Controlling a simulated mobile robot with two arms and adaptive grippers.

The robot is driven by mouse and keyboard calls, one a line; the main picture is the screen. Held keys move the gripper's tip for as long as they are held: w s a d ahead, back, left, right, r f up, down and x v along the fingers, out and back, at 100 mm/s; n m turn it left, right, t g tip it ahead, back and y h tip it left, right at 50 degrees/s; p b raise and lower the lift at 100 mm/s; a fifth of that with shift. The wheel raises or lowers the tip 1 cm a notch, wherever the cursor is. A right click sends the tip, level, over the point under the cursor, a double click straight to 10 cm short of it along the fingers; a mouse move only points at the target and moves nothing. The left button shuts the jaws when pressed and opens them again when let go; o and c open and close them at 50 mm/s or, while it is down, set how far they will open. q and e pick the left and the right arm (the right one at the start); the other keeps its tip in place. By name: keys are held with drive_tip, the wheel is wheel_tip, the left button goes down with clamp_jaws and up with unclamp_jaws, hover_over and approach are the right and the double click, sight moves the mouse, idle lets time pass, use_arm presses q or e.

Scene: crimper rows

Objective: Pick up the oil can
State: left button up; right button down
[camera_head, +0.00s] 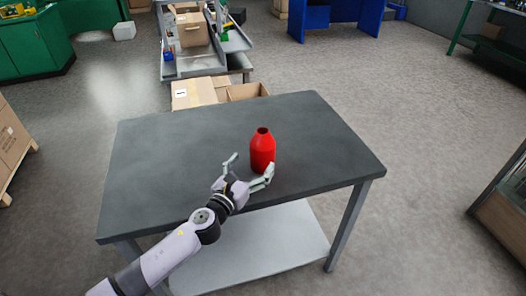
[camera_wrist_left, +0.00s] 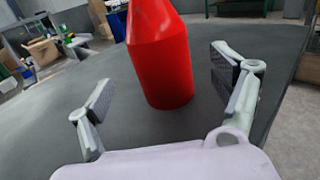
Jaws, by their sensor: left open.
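The oil can (camera_head: 262,150) is a red bottle-shaped can with a narrow neck, standing upright on the dark grey table (camera_head: 180,150). My left gripper (camera_head: 250,168) is open on the near side of the can, with its fingers spread. In the left wrist view the can (camera_wrist_left: 160,60) stands ahead, between the lines of the two open fingers of the left gripper (camera_wrist_left: 165,88). Its top is cut off there. Gaps show between the can and both fingers. My right gripper is not in view.
The rest of the tabletop is bare. Cardboard boxes (camera_head: 195,93) stand just behind the table's far edge. A grey workbench (camera_head: 205,62) with a carton is farther back. A lower shelf (camera_head: 250,245) lies under the table. Open floor surrounds it.

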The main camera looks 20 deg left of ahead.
sight(263, 151)
use_arm(q)
drive_tip(key=shift+w+d, duration=0.15)
drive_tip(key=shift+w, duration=0.95)
drive_tip(key=w, duration=0.3)
drive_tip(key=w+d, duration=0.1)
drive_tip(key=w, duration=0.1)
drive_tip(key=shift+f, duration=0.1)
drive_tip(key=shift+s, duration=0.1)
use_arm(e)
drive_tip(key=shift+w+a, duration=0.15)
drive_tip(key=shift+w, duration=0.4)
use_arm(q)
drive_tip(key=c, duration=1.5)
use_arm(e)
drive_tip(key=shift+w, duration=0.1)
